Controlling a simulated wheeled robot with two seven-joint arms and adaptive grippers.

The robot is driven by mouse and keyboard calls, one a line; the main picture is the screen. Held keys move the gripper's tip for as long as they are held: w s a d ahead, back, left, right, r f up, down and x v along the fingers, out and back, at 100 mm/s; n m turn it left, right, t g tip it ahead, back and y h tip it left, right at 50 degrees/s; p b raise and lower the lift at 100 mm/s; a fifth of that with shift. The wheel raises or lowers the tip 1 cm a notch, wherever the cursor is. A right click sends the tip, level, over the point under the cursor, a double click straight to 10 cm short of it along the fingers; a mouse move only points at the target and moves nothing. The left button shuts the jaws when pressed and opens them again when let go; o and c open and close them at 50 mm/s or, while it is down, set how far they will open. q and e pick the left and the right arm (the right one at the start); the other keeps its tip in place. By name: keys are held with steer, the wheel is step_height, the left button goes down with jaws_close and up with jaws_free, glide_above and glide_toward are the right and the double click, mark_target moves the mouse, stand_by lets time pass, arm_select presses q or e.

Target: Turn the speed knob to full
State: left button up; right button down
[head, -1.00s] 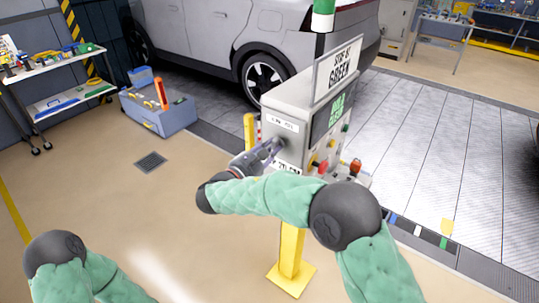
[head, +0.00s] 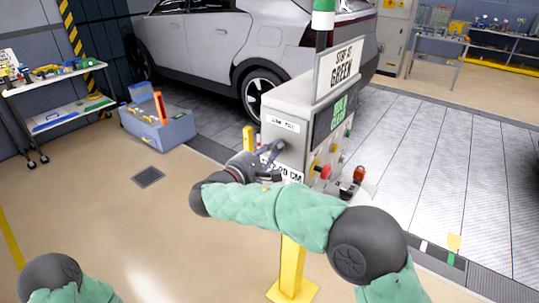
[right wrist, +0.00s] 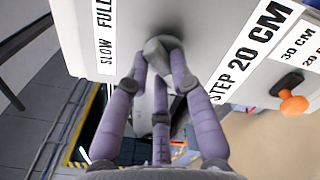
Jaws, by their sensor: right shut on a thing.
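The grey speed knob (right wrist: 160,47) is on the side of the control box (head: 288,95), beside a label reading "SLOW FULL" in the right wrist view. My right gripper (head: 272,155) is at that side of the box. In the right wrist view the purple fingers of my right gripper (right wrist: 161,68) are closed around the knob, touching it. The fingers hide part of the knob, and I cannot tell its exact pointer position. My left arm shows only at the bottom left of the head view, with its gripper out of view.
The box stands on a yellow post (head: 292,268). A "STEP 20 CM" label (right wrist: 250,48) and an orange-tipped lever (right wrist: 292,104) sit near the knob. Red controls (head: 324,171) are on the front. A car (head: 205,45) stands behind.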

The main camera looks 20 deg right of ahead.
steer(key=shift+f, duration=0.1)
stand_by(0.3)
steer(key=c, duration=1.1)
jaws_free()
steer(key=shift+o, duration=0.2)
steer(key=shift+a, duration=0.1)
steer(key=v, duration=1.2)
